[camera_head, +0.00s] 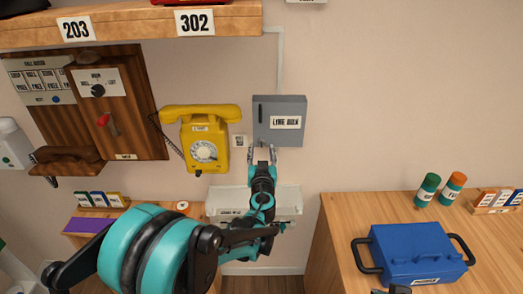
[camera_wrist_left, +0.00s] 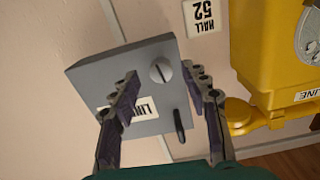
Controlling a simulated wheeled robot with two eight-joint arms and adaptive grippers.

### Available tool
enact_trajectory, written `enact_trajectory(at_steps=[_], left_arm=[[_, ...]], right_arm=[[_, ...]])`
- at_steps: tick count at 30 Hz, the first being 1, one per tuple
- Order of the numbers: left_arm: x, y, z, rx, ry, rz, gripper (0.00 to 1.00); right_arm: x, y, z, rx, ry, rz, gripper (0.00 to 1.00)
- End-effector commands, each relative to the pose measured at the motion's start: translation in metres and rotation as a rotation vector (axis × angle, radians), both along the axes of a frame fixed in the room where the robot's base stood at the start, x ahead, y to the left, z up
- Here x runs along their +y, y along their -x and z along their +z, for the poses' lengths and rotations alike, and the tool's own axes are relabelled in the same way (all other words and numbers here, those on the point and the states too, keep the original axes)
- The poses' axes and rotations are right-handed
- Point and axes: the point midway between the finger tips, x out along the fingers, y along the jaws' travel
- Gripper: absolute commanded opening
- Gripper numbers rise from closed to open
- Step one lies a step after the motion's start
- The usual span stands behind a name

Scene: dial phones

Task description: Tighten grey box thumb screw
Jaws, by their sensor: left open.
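The grey line box (camera_head: 291,106) hangs on the wall right of the yellow phone; it also shows in the left wrist view (camera_wrist_left: 95,75). Its slotted round thumb screw (camera_wrist_left: 161,71) shows in the left wrist view, near a black handle (camera_wrist_left: 179,127). My left gripper (camera_head: 262,150) is open at the box's lower left in the head view. In the left wrist view its fingers (camera_wrist_left: 160,76) lie on either side of the screw, apart from it in the picture. Contact cannot be told. In the head view the screw is not clearly visible. A dark piece at the bottom edge may be my right gripper.
The yellow phone (camera_head: 203,151) hangs close to the left of my gripper. A white tray (camera_head: 290,198) is below the box. A blue case (camera_head: 415,245) and two capped bottles stand on the right table (camera_head: 345,215). A shelf (camera_head: 140,22) juts out above.

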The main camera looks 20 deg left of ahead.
Motion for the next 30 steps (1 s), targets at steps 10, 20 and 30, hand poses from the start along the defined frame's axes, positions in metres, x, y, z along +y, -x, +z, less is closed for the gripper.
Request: enact_trajectory(at_steps=[10, 20, 30], left_arm=[[0.006, -0.019, 0.000, 0.000, 0.000, 0.001, 0.46], [0.006, -0.019, 0.000, 0.001, 0.000, 0.001, 0.00], [0.006, -0.019, 0.000, 0.009, -0.029, 0.001, 0.00]], right_arm=[[0.000, 0.000, -0.005, 0.000, 0.000, 0.000, 0.00], [0.000, 0.000, -0.004, 0.000, 0.000, 0.000, 0.00], [0.000, 0.000, -0.004, 0.000, 0.000, 0.000, 0.00]])
